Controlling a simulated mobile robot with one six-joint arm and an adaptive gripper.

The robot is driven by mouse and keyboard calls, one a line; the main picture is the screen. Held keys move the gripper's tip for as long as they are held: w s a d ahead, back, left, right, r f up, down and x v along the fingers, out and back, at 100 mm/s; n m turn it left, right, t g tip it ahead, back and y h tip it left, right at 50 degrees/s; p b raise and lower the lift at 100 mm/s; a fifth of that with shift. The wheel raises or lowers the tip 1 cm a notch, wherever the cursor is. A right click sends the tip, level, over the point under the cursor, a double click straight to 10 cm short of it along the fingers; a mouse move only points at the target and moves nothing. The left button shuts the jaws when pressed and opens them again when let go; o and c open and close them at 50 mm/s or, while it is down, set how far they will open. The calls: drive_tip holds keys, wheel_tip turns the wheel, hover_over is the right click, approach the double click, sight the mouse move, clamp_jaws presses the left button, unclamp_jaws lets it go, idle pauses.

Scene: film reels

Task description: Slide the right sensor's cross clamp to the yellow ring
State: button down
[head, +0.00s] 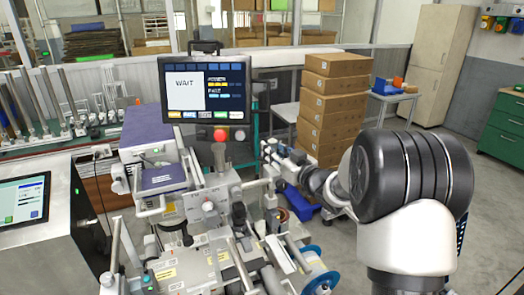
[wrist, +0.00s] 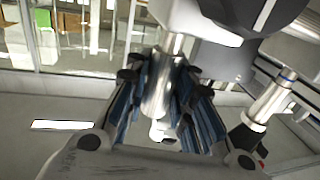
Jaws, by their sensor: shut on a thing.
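My gripper (head: 272,153) reaches in from the right in the head view, at the right side of the machine (head: 205,195). In the wrist view my gripper (wrist: 165,100) has its blue-padded fingers closed around a shiny metal cylindrical part (wrist: 158,85). I cannot tell for sure whether this part belongs to the right sensor's cross clamp. A second metal post (wrist: 268,103) stands to the right of the fingers, apart from them. I cannot make out the yellow ring in either view; the gripper and the machine parts hide much of that area.
A screen reading WAIT (head: 206,88) stands above the machine, with a red button (head: 220,135) below. Rods and a blue-rimmed reel (head: 320,283) crowd the front. Stacked cardboard boxes (head: 332,100) stand behind my arm. Open floor (head: 480,200) lies at the right.

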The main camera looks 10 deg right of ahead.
drive_tip(key=shift+w+d, duration=0.1)
drive_tip(key=shift+d, duration=0.6)
drive_tip(key=c, duration=1.4)
unclamp_jaws()
drive_tip(key=shift+a, duration=0.1)
drive_tip(key=shift+o, duration=0.2)
drive_tip(key=v, duration=1.2)
